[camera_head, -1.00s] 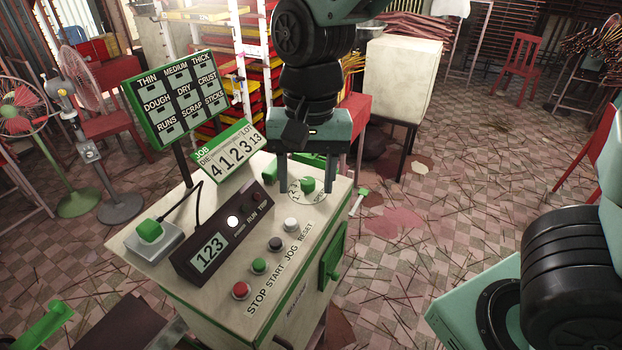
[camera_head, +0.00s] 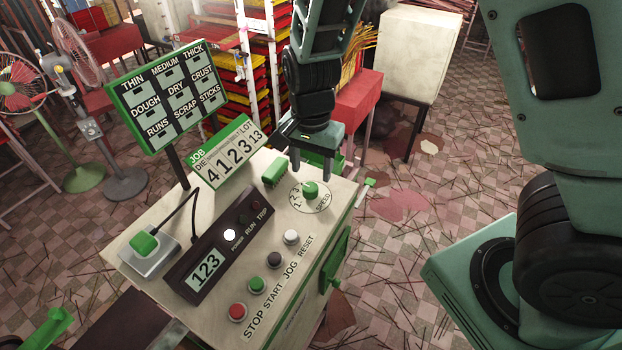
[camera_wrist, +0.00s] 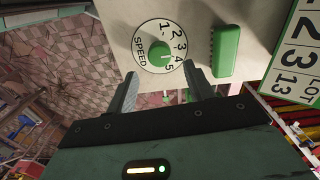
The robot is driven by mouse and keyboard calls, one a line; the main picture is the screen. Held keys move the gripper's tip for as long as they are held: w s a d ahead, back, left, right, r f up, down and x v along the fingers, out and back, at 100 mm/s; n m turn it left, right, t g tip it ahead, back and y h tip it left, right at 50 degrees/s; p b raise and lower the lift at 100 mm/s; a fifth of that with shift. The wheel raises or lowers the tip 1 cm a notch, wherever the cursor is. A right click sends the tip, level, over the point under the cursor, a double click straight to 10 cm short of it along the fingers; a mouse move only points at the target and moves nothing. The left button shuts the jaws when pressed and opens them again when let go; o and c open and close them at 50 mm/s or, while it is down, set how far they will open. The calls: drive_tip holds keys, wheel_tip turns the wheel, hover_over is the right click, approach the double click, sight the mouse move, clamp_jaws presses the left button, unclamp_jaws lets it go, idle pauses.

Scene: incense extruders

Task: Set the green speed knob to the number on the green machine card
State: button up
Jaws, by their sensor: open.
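The green speed knob (camera_head: 310,189) sits on a white round dial marked SPEED on the cream machine top. In the wrist view the knob (camera_wrist: 160,57) has the numbers 1 to 5 around part of its rim. A faint pale mark on it seems to face the 4, but it is small. The green-framed JOB card (camera_head: 228,153) reads 4, 1, 2, 3, 13; its headings include DIE and LOT, the middle ones too small to read. My gripper (camera_head: 312,170) is open and empty, just behind and above the knob, fingers pointing down and apart from it.
A green block (camera_head: 274,172) stands between card and dial. Push buttons (camera_head: 257,285) and a dark display box (camera_head: 207,268) reading 123 lie nearer. A green-framed label board (camera_head: 170,95) rises at the left.

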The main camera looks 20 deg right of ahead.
sight(311, 186)
drive_tip(key=shift+f, duration=2.6)
drive_tip(key=c, duration=1)
